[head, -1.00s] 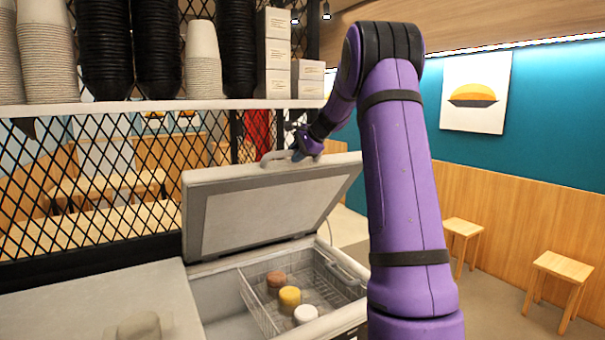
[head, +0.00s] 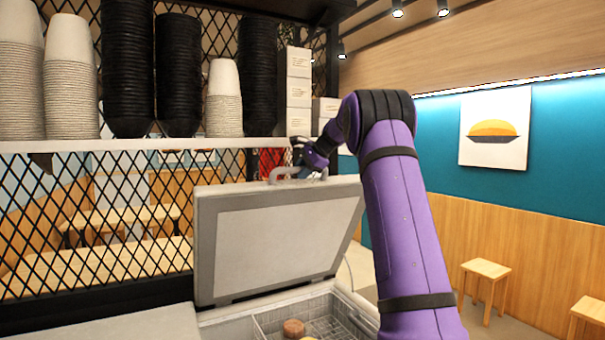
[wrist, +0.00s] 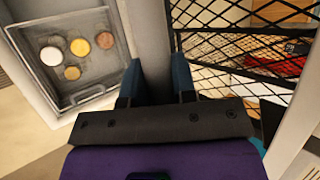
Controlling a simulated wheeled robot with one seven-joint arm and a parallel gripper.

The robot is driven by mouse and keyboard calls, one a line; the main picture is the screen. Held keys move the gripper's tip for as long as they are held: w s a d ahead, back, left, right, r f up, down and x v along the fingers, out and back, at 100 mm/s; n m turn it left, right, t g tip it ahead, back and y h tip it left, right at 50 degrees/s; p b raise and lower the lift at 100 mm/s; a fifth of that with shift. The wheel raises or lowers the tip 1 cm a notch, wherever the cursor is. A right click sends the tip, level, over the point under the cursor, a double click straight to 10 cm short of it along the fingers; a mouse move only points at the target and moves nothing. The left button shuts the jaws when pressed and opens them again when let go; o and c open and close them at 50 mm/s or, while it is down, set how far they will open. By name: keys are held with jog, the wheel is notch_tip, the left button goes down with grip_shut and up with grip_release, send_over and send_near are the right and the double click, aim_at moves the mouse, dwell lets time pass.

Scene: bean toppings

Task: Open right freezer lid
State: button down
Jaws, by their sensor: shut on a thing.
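The right freezer lid (head: 275,240) is a grey panel, raised steeply with its pale inner face toward the head camera. Its handle (head: 283,172) is at the top edge. My gripper (head: 314,172) is at that handle, shut on it; the arm comes over from the right. In the wrist view, the two dark blue fingers of my gripper (wrist: 160,80) stand either side of a grey part. The open freezer compartment (wrist: 128,95) lies to their left.
A wire basket (head: 335,312) in the freezer holds several round tubs, including a brown one (head: 294,328). A black mesh divider (head: 100,220) stands behind the lid. A shelf (head: 130,145) with stacked cups is above it. Stools (head: 486,270) stand at right.

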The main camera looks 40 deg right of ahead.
jog(key=c, duration=0.9)
grip_release()
jog(key=v, duration=1)
jog(key=shift+s+r, duration=0.25)
jog(key=shift+s, duration=0.05)
jog(key=shift+c, duration=0.6)
